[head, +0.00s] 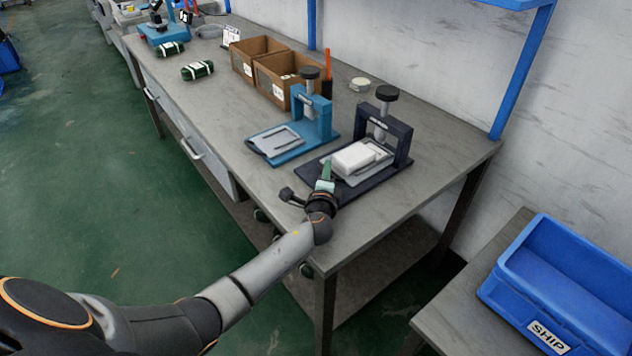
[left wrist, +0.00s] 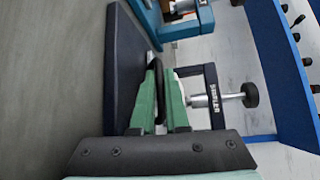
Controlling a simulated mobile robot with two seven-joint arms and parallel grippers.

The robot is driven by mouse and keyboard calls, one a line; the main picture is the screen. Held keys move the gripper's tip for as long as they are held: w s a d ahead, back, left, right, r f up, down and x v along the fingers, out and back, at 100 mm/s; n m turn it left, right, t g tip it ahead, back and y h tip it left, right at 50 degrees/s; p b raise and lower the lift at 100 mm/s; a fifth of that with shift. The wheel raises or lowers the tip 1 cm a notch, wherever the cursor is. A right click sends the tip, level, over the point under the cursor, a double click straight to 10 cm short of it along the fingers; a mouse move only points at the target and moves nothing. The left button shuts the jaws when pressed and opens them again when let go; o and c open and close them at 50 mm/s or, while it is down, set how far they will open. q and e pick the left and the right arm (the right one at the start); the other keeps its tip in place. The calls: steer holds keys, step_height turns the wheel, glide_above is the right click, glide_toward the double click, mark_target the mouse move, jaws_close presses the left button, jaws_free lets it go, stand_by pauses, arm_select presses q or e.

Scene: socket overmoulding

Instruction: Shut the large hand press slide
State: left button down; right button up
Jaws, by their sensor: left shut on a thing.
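The large hand press (head: 402,142) is dark navy with a black knob on top and stands near the right end of the bench. Its light grey slide (head: 376,166) carries a white block (head: 356,157) and sits partly out in front of the press frame. My left gripper (head: 327,168) is at the slide's front edge, its green fingers low over the dark base. In the left wrist view the green fingers (left wrist: 160,72) are closed around a dark, thin part, seemingly the slide's handle. The fingers hide much of the slide there. My right gripper is out of view.
A smaller blue hand press (head: 318,112) with its own slide stands just left of the dark one. Cardboard boxes (head: 284,80) stand behind it. A blue SHIP crate (head: 560,285) is on a separate table at right. The bench front left is clear.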

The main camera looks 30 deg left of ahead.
arm_select(q)
steer(key=shift+a, duration=0.2)
steer(key=c, duration=0.9)
jaws_free()
steer(key=shift+s, duration=0.1)
steer(key=shift+s+f, duration=0.1)
steer(key=shift+f, duration=0.1)
